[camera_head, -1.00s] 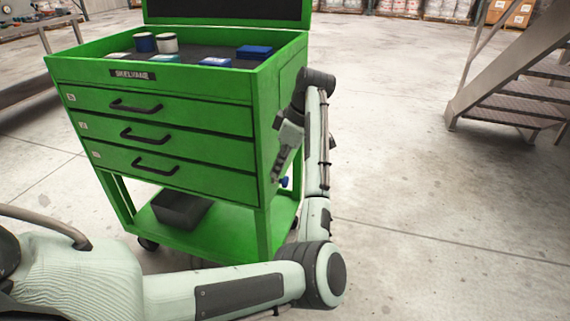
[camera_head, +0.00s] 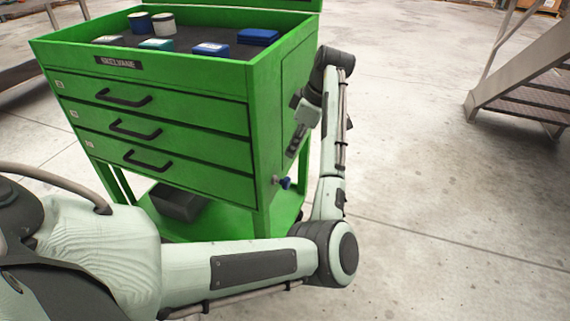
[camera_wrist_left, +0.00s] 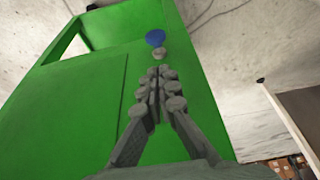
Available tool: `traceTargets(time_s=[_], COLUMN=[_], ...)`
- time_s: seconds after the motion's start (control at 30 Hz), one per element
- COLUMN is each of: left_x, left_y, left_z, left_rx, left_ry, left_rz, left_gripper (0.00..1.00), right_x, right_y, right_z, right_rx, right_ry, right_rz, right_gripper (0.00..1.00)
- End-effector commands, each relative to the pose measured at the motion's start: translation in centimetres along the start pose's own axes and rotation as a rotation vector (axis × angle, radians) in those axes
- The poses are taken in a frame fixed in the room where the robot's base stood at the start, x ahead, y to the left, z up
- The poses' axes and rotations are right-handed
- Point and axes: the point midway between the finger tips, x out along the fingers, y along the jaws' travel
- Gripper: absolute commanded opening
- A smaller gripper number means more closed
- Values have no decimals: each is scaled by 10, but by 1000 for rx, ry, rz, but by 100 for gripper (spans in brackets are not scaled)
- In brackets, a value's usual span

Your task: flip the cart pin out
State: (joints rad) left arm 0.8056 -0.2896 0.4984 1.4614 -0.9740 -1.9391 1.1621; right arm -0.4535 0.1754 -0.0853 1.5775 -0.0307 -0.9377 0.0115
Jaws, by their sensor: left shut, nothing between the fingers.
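The green cart (camera_head: 200,160) stands left of centre in the head view. Its pin (camera_head: 285,183), with a blue knob and a pale metal end, sits low on the cart's right side, near the front corner. In the left wrist view, the blue knob (camera_wrist_left: 155,37) shows just beyond my fingertips, with a pale round piece beside it. My left gripper (camera_head: 292,153) is shut and empty, pointing down along the cart's right side, above the pin. It also shows in the left wrist view (camera_wrist_left: 158,78), apart from the knob in the picture. My right gripper is not in view.
Cans (camera_head: 163,24) and blue boxes (camera_head: 258,37) lie in the cart's top tray. A dark bin (camera_head: 176,203) sits on its lower shelf. Metal stairs (camera_head: 520,90) stand at the right. The floor between cart and stairs is clear.

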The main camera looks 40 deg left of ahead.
Motion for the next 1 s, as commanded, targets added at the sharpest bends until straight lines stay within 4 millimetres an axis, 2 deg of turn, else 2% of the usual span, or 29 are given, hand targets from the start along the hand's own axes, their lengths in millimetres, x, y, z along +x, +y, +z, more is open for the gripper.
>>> traceTargets(time_s=[0.5,0.7,1.0], left_x=[83,96,97], left_y=[-1,-1,0], left_z=[0,0,0], left_rx=[1,0,0], left_ry=[0,0,0], left_rz=[-3,-2,-1], left_gripper=[0,0,0], right_x=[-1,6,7], right_y=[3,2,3], right_z=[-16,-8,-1], right_rx=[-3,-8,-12], right_ry=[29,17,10], right_rz=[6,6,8], right_gripper=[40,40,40])
